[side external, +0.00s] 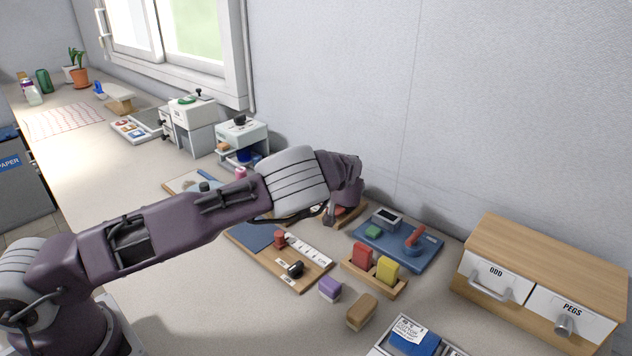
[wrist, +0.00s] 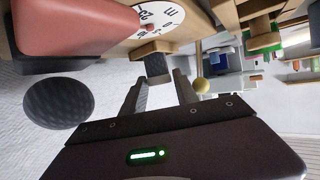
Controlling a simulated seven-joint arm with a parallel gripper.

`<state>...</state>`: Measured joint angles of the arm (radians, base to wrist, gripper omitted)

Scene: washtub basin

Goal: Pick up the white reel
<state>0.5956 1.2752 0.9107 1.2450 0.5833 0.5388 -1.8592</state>
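I cannot pick out a white reel for certain in either view; it may be hidden behind my arm in the side view. My gripper (wrist: 159,77) is open in the wrist view, with its two grey fingers apart. A dark grey block (wrist: 156,66) shows beyond the gap, and nothing is clearly held. In the side view my gripper (side external: 330,216) points down over the back of the counter near the wall, partly hidden by my wrist. A small red reel-like piece (side external: 280,239) stands on the wooden board, and a pink one (side external: 240,173) stands farther back.
The blue tray (side external: 400,252), block holder (side external: 373,280) and drawer cabinet (side external: 550,255) stand right of my gripper.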

